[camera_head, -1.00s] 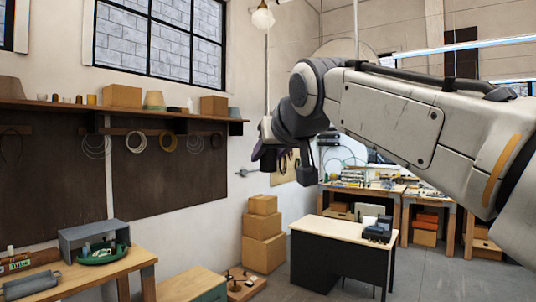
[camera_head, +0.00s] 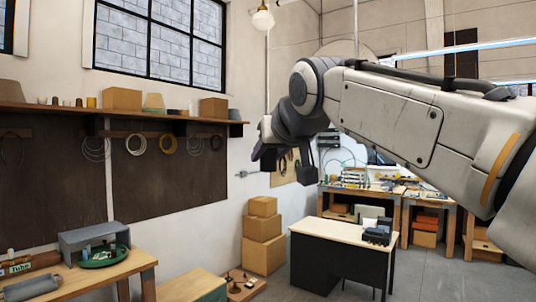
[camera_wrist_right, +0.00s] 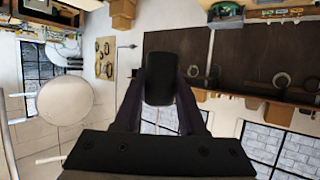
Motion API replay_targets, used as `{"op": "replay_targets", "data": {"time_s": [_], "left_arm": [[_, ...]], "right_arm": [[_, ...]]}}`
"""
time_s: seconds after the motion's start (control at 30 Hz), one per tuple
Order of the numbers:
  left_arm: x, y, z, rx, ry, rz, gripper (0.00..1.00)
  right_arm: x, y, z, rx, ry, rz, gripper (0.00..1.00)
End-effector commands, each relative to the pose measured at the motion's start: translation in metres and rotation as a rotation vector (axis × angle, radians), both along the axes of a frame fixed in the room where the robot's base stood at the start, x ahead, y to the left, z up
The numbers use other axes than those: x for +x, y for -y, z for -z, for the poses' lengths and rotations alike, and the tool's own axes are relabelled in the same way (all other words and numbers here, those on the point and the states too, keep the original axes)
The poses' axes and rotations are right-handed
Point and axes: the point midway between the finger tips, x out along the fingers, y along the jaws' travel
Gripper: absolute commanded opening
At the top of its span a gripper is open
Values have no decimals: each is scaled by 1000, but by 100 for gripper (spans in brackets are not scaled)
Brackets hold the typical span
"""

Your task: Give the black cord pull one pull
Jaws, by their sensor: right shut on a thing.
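My right gripper (camera_head: 264,153) reaches in from the right, in front of the far wall. In the right wrist view my right gripper (camera_wrist_right: 160,100) has its two dark fingers on either side of a rounded black piece, the black cord pull (camera_wrist_right: 160,80), and is shut on it. A pale lamp (camera_head: 263,18) hangs near the top of the head view. My left gripper is not in view.
A shelf (camera_head: 150,112) with boxes runs along the left wall above a dark board (camera_head: 165,180) with hanging wire coils. Stacked cartons (camera_head: 263,235) and a desk (camera_head: 335,231) stand below the arm. A large pale disc (camera_wrist_right: 66,100) fills the left of the wrist view.

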Motion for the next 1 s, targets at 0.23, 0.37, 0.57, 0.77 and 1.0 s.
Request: {"op": "replay_targets", "data": {"time_s": [0.23,0.37,0.57,0.77,1.0], "left_arm": [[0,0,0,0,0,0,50],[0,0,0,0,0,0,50],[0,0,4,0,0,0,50],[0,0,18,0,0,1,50],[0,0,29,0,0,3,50]], "right_arm": [[0,0,0,0,-1,-1,75],[0,0,0,0,0,0,75],[-5,1,-2,2,4,-1,75],[-34,11,-13,3,7,-1,75],[-74,23,-31,3,3,-2,75]]}}
